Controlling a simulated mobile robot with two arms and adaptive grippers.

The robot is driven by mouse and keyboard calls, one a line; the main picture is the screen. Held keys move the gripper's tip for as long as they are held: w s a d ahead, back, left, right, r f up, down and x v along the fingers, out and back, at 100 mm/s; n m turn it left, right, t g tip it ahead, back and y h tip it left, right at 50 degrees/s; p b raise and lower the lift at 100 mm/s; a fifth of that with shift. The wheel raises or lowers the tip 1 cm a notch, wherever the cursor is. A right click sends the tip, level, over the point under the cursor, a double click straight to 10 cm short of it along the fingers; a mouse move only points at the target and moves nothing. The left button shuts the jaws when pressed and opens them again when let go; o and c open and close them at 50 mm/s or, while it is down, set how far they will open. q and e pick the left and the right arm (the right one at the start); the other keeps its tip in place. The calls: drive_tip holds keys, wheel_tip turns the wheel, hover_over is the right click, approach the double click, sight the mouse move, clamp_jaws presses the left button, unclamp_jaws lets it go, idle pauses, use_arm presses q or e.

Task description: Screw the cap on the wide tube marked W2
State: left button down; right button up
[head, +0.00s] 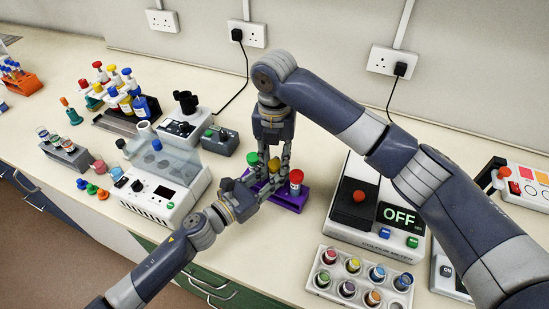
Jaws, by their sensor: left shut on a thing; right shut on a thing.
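A purple rack (291,203) stands in the middle of the bench with wide tubes in it. A green cap (253,157) is at its left end and a red-capped tube (296,181) at its right end. A yellow cap (274,164) is at the middle place. My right gripper (273,161) comes down from above and is shut on the yellow cap. My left gripper (262,178) reaches in from the lower left and is shut low at the middle tube, which its fingers mostly hide. The W2 mark cannot be read, and I cannot tell how the cap sits on the tube.
A colour meter (350,228) stands right of the rack, with a white tray of capped vials (322,294) in front. A white device with a clear lid (160,203) stands left. A small grey box (220,140) is behind. Clear bench lies just before the rack.

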use_arm(q)
drive_tip(key=shift+r, duration=0.15)
use_arm(e)
drive_tip(key=shift+f, duration=0.2)
use_arm(q)
drive_tip(key=shift+s+r, duration=0.1)
use_arm(e)
drive_tip(key=shift+s+f, duration=0.2)
drive_tip(key=shift+f, duration=0.2)
idle(0.4)
drive_tip(key=o, duration=0.5)
drive_tip(key=shift+c, duration=0.2)
idle(0.4)
use_arm(q)
drive_tip(key=shift+w, duration=0.2)
use_arm(e)
wheel_tip(320, 180, up, 4)
drive_tip(key=shift+w+f, duration=0.1)
drive_tip(key=shift+w, duration=0.05)
use_arm(q)
drive_tip(key=shift+s, duration=0.1)
use_arm(e)
drive_tip(key=shift+a+r, duration=0.1)
drive_tip(key=shift+r, duration=0.25)
use_arm(q)
drive_tip(key=shift+f, duration=0.25)
use_arm(e)
drive_tip(key=c, duration=0.5)
